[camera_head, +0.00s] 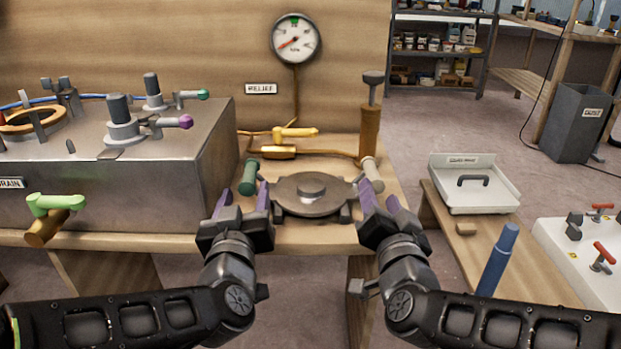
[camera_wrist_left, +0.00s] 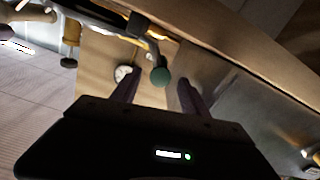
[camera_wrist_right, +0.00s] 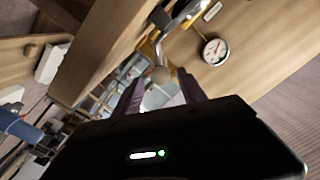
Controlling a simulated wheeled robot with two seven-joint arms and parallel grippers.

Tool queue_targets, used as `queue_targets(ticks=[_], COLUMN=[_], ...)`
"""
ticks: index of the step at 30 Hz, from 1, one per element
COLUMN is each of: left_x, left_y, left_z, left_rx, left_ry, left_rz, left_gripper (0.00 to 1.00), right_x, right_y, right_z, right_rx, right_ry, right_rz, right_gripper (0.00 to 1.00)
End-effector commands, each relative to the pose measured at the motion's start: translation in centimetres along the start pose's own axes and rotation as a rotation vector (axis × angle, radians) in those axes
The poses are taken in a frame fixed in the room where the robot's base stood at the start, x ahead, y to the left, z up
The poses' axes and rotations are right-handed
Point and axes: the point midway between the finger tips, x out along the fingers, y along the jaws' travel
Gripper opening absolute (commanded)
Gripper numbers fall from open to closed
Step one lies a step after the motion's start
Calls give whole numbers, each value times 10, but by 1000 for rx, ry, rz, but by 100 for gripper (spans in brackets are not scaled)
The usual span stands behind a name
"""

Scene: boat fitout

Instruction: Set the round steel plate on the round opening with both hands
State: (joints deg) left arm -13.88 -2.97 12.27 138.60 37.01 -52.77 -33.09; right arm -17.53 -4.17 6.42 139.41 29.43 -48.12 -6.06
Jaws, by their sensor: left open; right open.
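The round opening, with a gold-coloured rim (camera_head: 12,128), is on the steel tank at far left, partly out of frame.
The steel tank (camera_head: 130,190) stands left of the plate, with purple-knobbed and green-knobbed clamps on top and a green-handled valve (camera_head: 55,204) in front. Brass piping (camera_head: 290,143) and a gauge (camera_head: 296,38) are behind the plate. A white tray (camera_head: 474,196) stands on the right bench.

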Motion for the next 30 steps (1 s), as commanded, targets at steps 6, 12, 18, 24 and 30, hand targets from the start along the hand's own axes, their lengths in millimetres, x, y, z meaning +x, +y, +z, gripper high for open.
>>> queue_targets(ticks=[6, 12, 18, 24, 30], left_x=[0, 4, 22, 52, 73], left_y=[0, 0, 0, 0, 0], left_z=[0, 0, 1, 1, 1], left_rx=[0, 0, 0, 0, 0], left_ry=[0, 0, -2, -1, -2], left_rz=[0, 0, -1, -1, 0], left_gripper=[53, 53, 53, 53, 53], right_x=[0, 4, 22, 52, 73], right_y=[0, 0, 0, 1, 1], right_z=[0, 0, 1, 1, 1], right_rx=[0, 0, 1, 0, 0], right_ry=[0, -1, -2, -2, -1], right_rz=[0, 0, 1, 2, 1], right_gripper=[49, 49, 49, 49, 49])
